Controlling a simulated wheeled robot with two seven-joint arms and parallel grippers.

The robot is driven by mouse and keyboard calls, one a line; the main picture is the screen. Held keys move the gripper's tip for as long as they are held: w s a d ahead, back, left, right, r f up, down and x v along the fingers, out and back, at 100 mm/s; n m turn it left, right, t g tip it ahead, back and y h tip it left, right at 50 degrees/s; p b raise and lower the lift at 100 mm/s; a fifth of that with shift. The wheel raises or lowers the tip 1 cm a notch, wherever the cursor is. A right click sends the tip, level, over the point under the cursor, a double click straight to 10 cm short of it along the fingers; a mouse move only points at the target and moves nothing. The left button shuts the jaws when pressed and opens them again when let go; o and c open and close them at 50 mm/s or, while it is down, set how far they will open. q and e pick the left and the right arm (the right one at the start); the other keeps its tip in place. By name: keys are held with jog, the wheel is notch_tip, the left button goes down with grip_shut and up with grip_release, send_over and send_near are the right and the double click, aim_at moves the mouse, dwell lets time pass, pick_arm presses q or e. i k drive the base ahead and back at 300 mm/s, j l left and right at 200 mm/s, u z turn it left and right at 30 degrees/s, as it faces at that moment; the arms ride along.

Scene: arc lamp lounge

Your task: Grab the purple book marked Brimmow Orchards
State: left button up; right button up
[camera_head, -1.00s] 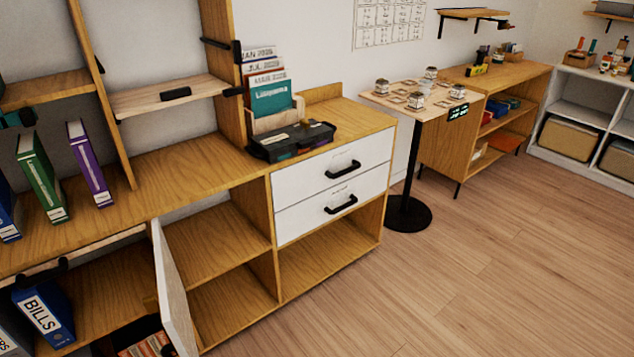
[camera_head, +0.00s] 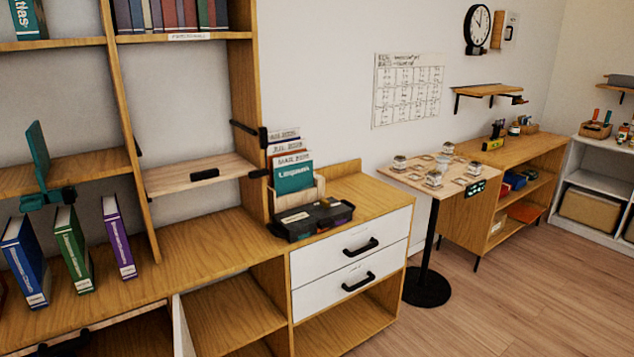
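A purple book (camera_head: 118,238) stands upright, leaning slightly, on the wooden counter at the left, beside a shelf upright. Its spine has a white title and a white label near the bottom, too small to read. A green book (camera_head: 73,248) and a blue book (camera_head: 26,260) stand to its left, with gaps between them. Neither of my grippers shows in the head view.
A fold-down flap (camera_head: 196,178) juts out right of the purple book, above the counter. A black organizer (camera_head: 311,219) and a file holder (camera_head: 320,188) stand farther right. The counter (camera_head: 205,245) between book and organizer is bare. A cabinet door (camera_head: 181,330) hangs open below.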

aim_at(112, 215)
jog(key=j+u, duration=0.1)
jog(key=j, duration=0.4)
jog(key=i+j+u, duration=0.1)
jog(key=j, duration=0.4)
jog(key=i+j, duration=0.1)
jog(key=j, duration=0.4)
jog(key=l+u, duration=0.15)
jog(key=l, duration=0.4)
jog(key=i+l+u, duration=0.15)
jog(key=l, duration=0.3)
jog(key=i+l+u, duration=0.15)
jog(key=l, duration=0.3)
jog(key=i+l+u, duration=0.15)
jog(key=l, duration=0.3)
jog(key=l+u, duration=0.15)
jog(key=l, duration=0.35)
jog(key=i+l+u, duration=0.25)
jog(key=i+l, duration=0.2)
jog(key=i+l+u, duration=0.25)
jog(key=i+l, duration=0.15)
jog(key=l, duration=0.25)
